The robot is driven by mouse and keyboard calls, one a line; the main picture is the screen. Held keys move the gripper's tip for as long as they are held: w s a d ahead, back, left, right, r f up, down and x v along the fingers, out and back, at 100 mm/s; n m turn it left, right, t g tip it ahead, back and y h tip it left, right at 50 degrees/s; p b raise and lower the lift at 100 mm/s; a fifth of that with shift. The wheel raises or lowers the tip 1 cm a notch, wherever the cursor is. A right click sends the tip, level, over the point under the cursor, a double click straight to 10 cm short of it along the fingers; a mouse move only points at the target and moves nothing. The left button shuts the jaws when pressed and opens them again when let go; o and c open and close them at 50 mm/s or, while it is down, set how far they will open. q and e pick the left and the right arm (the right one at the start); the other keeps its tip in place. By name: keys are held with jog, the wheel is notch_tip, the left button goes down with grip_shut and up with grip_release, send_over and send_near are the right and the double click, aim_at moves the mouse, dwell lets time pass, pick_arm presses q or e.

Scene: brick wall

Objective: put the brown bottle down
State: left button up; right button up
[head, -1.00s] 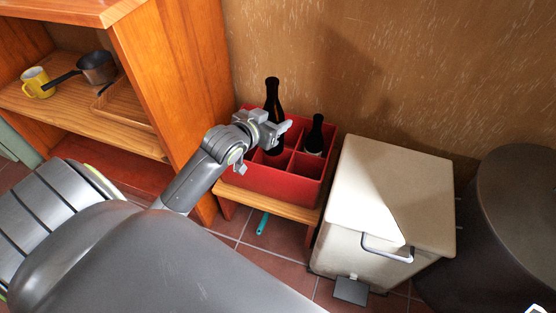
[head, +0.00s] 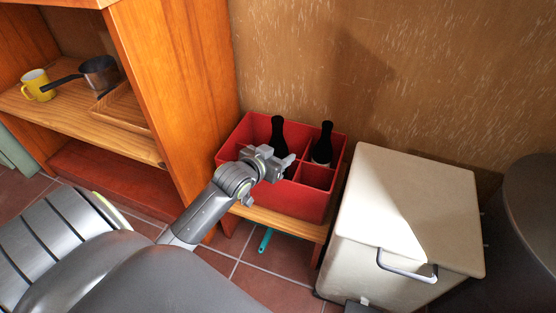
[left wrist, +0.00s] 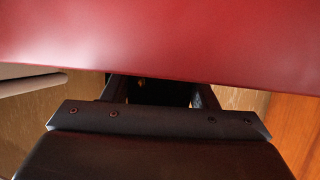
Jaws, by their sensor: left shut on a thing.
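The brown bottle (head: 278,133), which looks almost black, stands about upright in a back compartment of the red crate (head: 305,205). Its neck shows above my gripper; its lower part is hidden by the gripper and the crate's walls. I cannot tell whether its base touches the crate floor. My left gripper (head: 281,163) is shut on the bottle, over the crate's front part. In the left wrist view, the crate's red side (left wrist: 170,40) fills the top, and the gripper's fingers (left wrist: 160,90) are partly hidden behind it. My right gripper is not in view.
A second dark bottle (head: 322,145) with a pale label stands in the crate to the right. The crate sits on a low wooden bench (head: 285,225). A cream pedal bin (head: 410,200) is close on the right, and a wooden shelf (head: 185,90) on the left.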

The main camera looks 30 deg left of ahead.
pick_arm(q)
jog(key=shift+f, duration=0.1)
jog(key=shift+f, duration=0.55)
jog(key=o, duration=1.1)
jog(key=shift+o, duration=0.2)
